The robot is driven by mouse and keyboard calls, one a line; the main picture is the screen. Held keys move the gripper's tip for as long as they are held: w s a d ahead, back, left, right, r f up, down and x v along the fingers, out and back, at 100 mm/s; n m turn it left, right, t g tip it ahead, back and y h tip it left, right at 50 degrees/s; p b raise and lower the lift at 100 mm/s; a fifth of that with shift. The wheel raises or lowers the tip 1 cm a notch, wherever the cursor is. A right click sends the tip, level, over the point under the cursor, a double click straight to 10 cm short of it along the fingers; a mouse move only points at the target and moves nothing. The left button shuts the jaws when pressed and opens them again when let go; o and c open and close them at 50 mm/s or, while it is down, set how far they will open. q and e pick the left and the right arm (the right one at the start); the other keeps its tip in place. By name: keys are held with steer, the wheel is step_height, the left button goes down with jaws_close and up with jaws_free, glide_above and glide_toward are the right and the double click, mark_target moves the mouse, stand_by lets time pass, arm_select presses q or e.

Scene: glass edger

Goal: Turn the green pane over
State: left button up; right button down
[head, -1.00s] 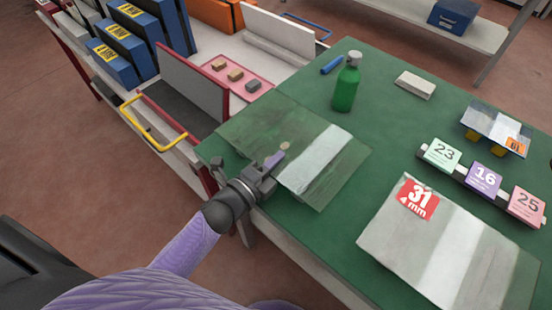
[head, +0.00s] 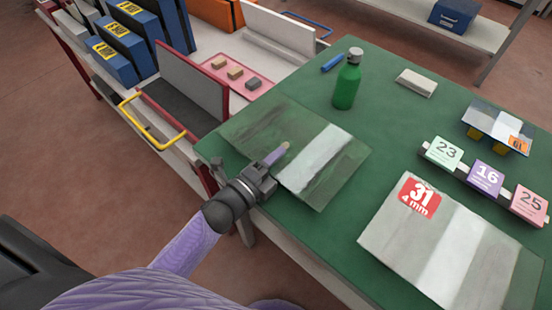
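The green pane (head: 262,128) is see-through and green-tinted, with a bright white reflected band across its right part. It lies flat on the green table (head: 385,138), its left side near the table's edge. My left gripper (head: 271,168) is at the pane's near edge. A small purple stick-like piece with a tan tip (head: 277,154) shows just beyond the gripper, over the pane. I cannot tell whether the gripper holds it. The finger gap and any contact with the glass are unclear. My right gripper is not in view.
A greyish pane (head: 455,245) with a red "31 4 mm" label lies at right. Number cards (head: 485,178), a pale block (head: 416,83) and a blue marker (head: 332,64) are on the table. A cart (head: 176,140) adjoins at left.

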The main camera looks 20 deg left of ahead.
arm_select(q)
steer(key=p+v, duration=0.1)
steer(key=v, duration=0.9)
stand_by(0.5)
